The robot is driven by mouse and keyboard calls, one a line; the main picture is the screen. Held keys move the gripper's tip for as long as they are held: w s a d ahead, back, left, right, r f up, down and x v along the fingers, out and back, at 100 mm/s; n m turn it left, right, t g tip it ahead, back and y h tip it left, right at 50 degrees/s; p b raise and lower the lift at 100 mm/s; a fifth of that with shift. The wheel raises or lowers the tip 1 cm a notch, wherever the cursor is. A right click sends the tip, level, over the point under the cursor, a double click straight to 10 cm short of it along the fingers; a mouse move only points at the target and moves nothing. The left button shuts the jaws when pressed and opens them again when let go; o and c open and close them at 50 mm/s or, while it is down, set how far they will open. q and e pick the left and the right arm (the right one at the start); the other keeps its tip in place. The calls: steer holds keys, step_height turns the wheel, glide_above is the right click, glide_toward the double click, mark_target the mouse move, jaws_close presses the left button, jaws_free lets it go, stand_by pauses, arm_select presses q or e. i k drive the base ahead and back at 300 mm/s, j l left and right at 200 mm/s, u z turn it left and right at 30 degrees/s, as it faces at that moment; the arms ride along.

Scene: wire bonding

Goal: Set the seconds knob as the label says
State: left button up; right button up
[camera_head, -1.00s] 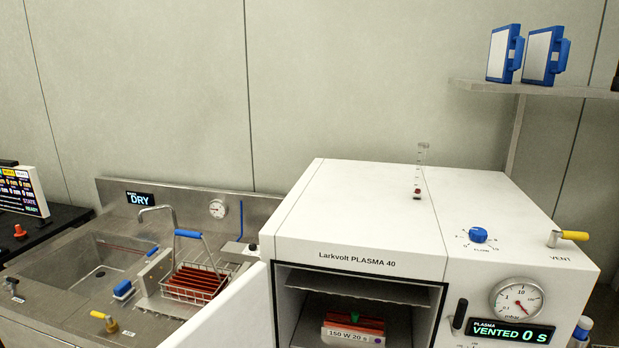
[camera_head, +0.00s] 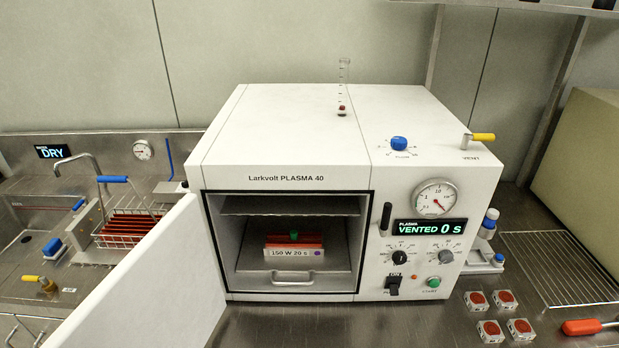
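The white plasma machine (camera_head: 290,140) stands in the middle with its door (camera_head: 140,285) swung open to the left. In its chamber a white label (camera_head: 289,252) reads "150 W 20 s", in front of red-brown pieces with a green knob (camera_head: 294,235). On the front panel are a black knob (camera_head: 400,257) and, to its right, a grey knob (camera_head: 446,256), each inside a printed dial. The dial print is too small to tell which knob is for seconds or its setting. The display (camera_head: 431,228) reads "PLASMA VENTED 0 s". Neither gripper is in view.
A black switch (camera_head: 393,284) and a green button (camera_head: 433,282) sit below the knobs. Several small red-topped boxes (camera_head: 488,331), a red-handled tool (camera_head: 582,327) and a wire rack (camera_head: 555,258) lie at right. A sink with a red-filled basket (camera_head: 130,222) is at left.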

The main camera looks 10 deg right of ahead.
mark_target(446, 257)
steer(key=z, duration=1.35)
